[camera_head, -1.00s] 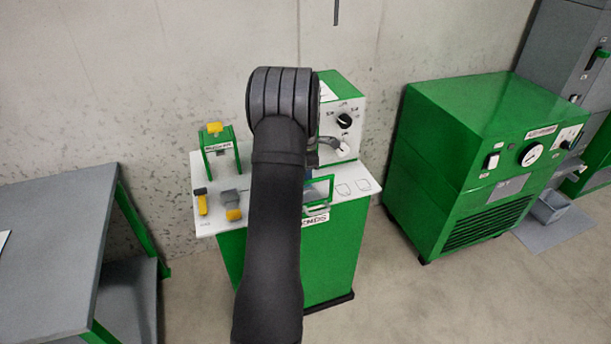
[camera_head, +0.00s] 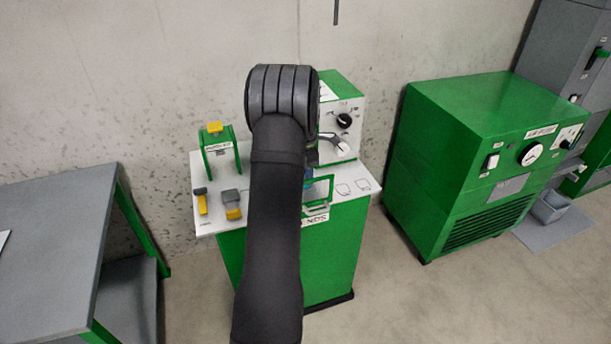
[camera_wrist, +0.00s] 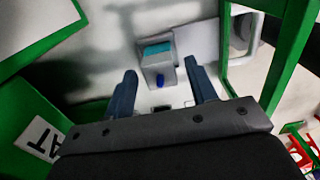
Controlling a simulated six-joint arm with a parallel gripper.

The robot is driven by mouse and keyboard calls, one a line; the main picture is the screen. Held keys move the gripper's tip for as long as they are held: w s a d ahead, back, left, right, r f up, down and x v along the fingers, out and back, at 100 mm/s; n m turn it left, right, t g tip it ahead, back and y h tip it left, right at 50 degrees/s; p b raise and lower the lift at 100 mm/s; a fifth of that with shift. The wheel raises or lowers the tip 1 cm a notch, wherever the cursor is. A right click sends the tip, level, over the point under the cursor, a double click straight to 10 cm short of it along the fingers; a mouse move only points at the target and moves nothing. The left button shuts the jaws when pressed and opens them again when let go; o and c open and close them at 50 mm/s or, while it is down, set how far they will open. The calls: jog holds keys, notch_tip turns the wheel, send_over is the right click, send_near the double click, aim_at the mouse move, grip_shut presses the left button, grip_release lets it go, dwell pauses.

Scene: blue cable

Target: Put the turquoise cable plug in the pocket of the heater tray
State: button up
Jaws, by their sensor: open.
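In the wrist view, a turquoise piece (camera_wrist: 157,48), apparently the cable plug, sits in a small grey block-like holder (camera_wrist: 148,66). A short dark blue stub (camera_wrist: 161,82) shows at its near side. I cannot tell whether this grey holder is the heater tray's pocket. My gripper (camera_wrist: 161,82) is open, its two blue-grey fingers spread to either side of the stub. The turquoise piece lies beyond the fingertips, and I see no grip on it.
A green frame (camera_head: 319,188) stands close to the gripper on the white-topped bench (camera_head: 366,179); it also shows in the wrist view (camera_wrist: 272,68). A dial box (camera_head: 345,103) is behind. A green stand (camera_head: 207,160) and grey-yellow parts (camera_head: 232,204) are left.

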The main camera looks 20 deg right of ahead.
notch_tip(320, 180, up, 10)
jog(key=shift+r, duration=0.25)
jog(key=shift+f, duration=0.1)
notch_tip(320, 180, down, 13)
jog(key=shift+r, duration=0.2)
notch_tip(320, 180, up, 3)
jog(key=shift+f, duration=0.1)
jog(key=shift+r, duration=0.6)
jog(key=shift+f, duration=0.15)
